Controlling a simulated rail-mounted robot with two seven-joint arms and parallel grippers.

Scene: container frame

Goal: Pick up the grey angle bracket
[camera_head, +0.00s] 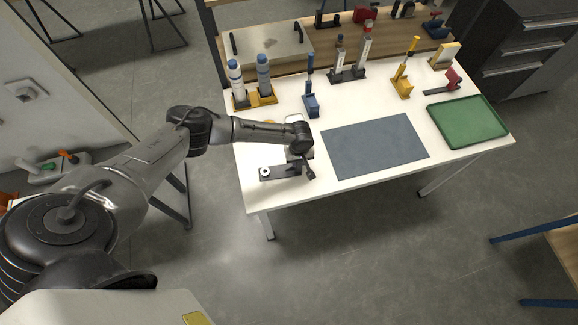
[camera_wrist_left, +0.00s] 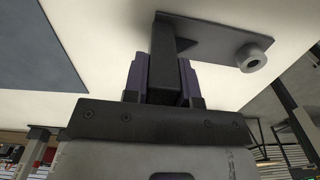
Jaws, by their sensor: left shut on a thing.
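The grey angle bracket (camera_head: 284,171) is at the front left of the white table, a dark flat plate with a pale ring near its left end. In the left wrist view the bracket (camera_wrist_left: 212,42) shows its plate, a round grey boss and an upright leg. My left gripper (camera_wrist_left: 163,80) is shut on that leg, one purple-lined finger on each side. In the head view my left gripper (camera_head: 300,153) is over the bracket's right part and partly hides it. I cannot tell whether the plate touches the table. My right gripper is not in view.
A blue-grey mat (camera_head: 375,145) lies right of the bracket on the white table (camera_head: 292,101). A green tray (camera_head: 467,122) is at the right. Bottles in a yellow holder (camera_head: 254,98), a blue stand (camera_head: 311,103) and several tools stand behind. The front left table edge is close.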

